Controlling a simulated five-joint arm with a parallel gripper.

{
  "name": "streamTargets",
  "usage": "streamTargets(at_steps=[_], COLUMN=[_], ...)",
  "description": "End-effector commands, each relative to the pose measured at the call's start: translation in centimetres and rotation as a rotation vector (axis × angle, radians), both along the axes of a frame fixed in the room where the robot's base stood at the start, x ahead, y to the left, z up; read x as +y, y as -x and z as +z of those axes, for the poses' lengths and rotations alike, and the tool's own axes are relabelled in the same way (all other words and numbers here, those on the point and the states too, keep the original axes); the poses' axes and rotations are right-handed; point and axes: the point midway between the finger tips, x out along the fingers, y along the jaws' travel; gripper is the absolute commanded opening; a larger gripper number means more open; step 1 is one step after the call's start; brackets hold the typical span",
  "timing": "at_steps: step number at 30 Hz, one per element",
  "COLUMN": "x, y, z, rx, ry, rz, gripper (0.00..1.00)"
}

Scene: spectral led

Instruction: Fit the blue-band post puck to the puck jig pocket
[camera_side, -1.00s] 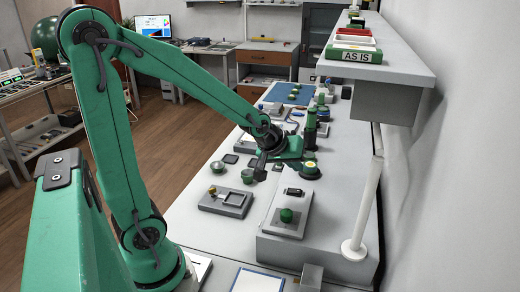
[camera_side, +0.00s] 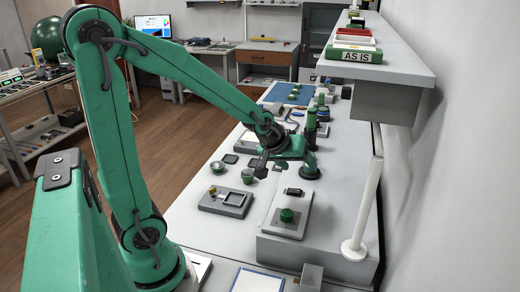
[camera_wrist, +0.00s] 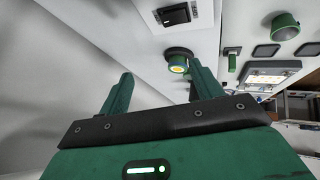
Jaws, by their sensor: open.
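My gripper (camera_side: 309,142) is open over the bench in the side view. Its two green fingers stand apart in the wrist view (camera_wrist: 160,70). A green round puck with a yellow centre (camera_wrist: 178,60) shows beyond the right finger, partly covered by it; the gap between the fingers looks empty. Another pale plate (camera_side: 294,228) bears a dark green puck (camera_side: 287,215) and a black slotted block (camera_side: 293,192), also seen in the wrist view (camera_wrist: 174,14). I can make out no blue band.
A raised grey block (camera_side: 325,250) and a white post (camera_side: 355,248) stand at the right, under an overhead shelf (camera_side: 390,60). The front left bench is clear.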

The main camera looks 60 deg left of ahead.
Motion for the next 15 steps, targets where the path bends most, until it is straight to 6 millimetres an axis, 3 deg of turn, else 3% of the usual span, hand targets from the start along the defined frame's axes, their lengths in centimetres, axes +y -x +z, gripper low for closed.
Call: streamTargets(at_steps=[15], x=[3.2], y=[-6.2], z=[0.4], rx=[0.324], ry=[-0.184], rz=[-0.371], gripper=[0.65])
